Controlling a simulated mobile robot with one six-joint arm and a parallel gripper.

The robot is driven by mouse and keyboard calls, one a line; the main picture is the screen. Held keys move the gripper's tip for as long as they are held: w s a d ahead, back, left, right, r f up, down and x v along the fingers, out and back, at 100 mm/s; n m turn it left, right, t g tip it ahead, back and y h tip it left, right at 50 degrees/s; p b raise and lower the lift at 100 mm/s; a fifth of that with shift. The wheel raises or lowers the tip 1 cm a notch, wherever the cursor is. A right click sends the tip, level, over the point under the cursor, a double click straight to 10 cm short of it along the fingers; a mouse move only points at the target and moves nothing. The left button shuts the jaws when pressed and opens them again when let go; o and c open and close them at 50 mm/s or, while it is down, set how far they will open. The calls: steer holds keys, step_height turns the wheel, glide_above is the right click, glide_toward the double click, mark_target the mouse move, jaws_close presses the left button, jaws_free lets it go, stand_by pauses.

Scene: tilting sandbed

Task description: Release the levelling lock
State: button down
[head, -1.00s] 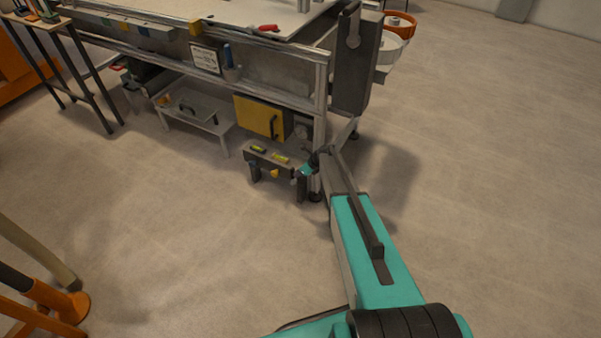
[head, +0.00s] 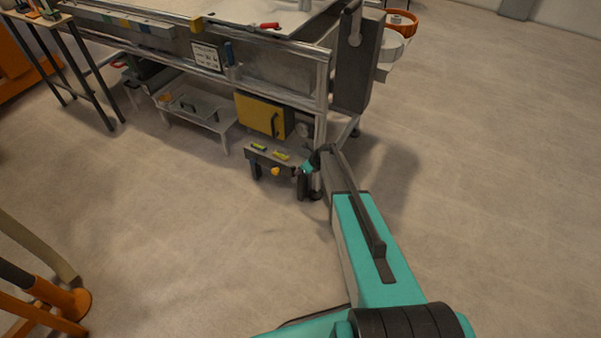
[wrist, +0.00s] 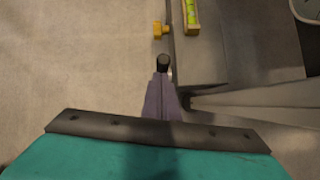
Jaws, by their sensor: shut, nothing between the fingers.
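My gripper (wrist: 161,98) is shut and empty; in the head view its end (head: 308,167) is at the right end of a low bench under the sandbed. The bench (head: 291,165) carries two yellow-green spirit levels (head: 281,156) and has a yellow knob (head: 275,171) on its front. In the wrist view, a small black-capped piece (wrist: 163,62) lies just beyond the fingertips, beside the bench edge. I cannot tell whether they touch. The yellow knob (wrist: 160,29) and one level (wrist: 191,17) are farther ahead. No part is clearly identifiable as the levelling lock.
The sandbed frame (head: 321,95) stands above, with a grey leg close to my gripper. A yellow box (head: 259,115) with a dark handle is behind the bench. A low white table (head: 200,113) is to the left.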

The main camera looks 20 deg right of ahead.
steer(key=v, duration=1.1)
steer(key=shift+s+a, duration=0.2)
steer(key=shift+a+r, duration=0.1)
